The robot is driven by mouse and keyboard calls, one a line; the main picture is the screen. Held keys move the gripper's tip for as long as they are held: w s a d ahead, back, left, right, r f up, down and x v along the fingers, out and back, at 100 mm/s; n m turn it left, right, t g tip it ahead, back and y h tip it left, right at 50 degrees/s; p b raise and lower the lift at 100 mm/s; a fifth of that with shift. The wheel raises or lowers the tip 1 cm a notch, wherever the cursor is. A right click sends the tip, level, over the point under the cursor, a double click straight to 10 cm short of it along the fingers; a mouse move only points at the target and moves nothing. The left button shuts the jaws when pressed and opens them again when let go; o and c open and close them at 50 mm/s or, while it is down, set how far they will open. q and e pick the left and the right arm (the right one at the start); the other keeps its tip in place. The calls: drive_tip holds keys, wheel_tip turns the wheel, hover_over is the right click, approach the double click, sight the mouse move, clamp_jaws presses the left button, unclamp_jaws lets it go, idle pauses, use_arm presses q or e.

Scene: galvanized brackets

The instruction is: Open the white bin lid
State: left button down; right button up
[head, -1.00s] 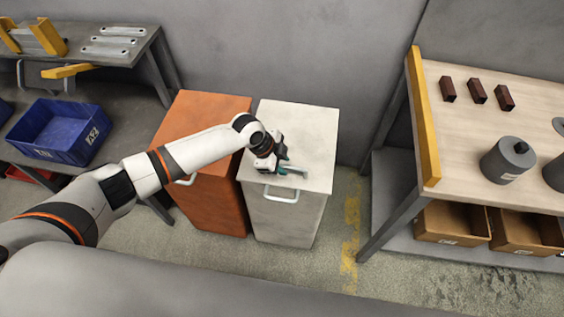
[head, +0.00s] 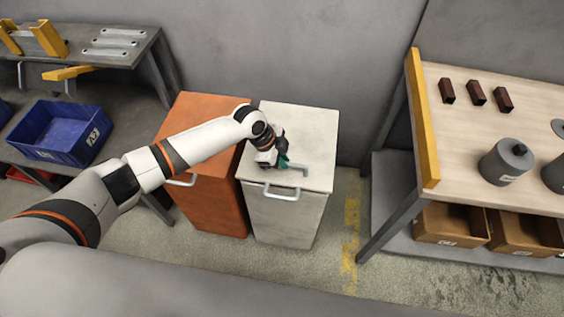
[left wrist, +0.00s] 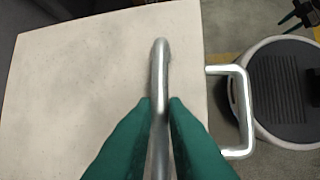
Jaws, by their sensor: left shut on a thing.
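The white bin (head: 285,222) stands against the wall with its flat pale lid (head: 312,130) lying level on top. A grey bar handle (head: 298,169) sits on the lid near its front edge. My left gripper (head: 284,164) is at this bar, its green fingers shut on it. In the left wrist view the bar (left wrist: 160,62) runs between the fingertips (left wrist: 160,108). A second metal handle (head: 281,194) is on the bin's front and shows in the left wrist view (left wrist: 246,100). A dark, teal-tipped shape at that view's top right may be my right gripper; its jaws are unclear.
An orange bin (head: 212,195) stands close on the left, under my left arm. A workbench (head: 515,100) with a yellow edge is on the right. A blue crate (head: 62,132) sits on a left shelf. Floor with a yellow stripe (head: 350,220) lies clear between bin and bench.

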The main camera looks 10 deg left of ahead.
use_arm(q)
drive_tip(key=w+r+g, duration=0.1)
drive_tip(key=w+r, duration=0.8)
drive_tip(key=r, duration=0.5)
drive_tip(key=shift+r+g, duration=0.25)
drive_tip(key=shift+g, duration=0.15)
drive_tip(key=shift+a, duration=0.1)
